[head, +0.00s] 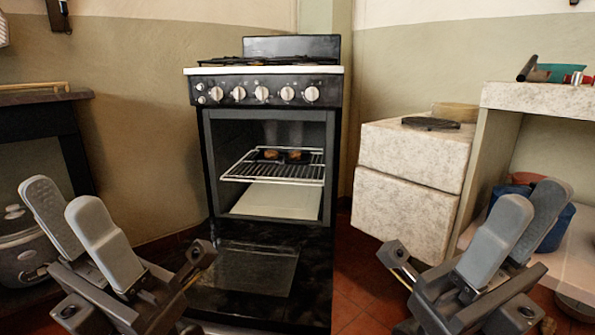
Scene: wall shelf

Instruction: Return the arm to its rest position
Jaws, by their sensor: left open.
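My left gripper (63,199) is at the lower left of the head view, its two grey fingers pointing up and spread apart, with nothing between them. My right gripper (533,198) is at the lower right in a mirrored pose, its fingers also apart and empty. Both grippers are in front of and to either side of the black oven (212,165), well clear of it. The oven door (262,270) is folded down open. A dark pan (283,155) with brown food pieces rests on the wire rack (273,173) inside.
White stone-like blocks (415,155) stand right of the oven, with a dark flat item on top. A stone shelf (540,100) at right holds a teal bowl (560,72). A slow cooker (22,250) sits at far left, partly behind my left gripper. Tiled floor shows between.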

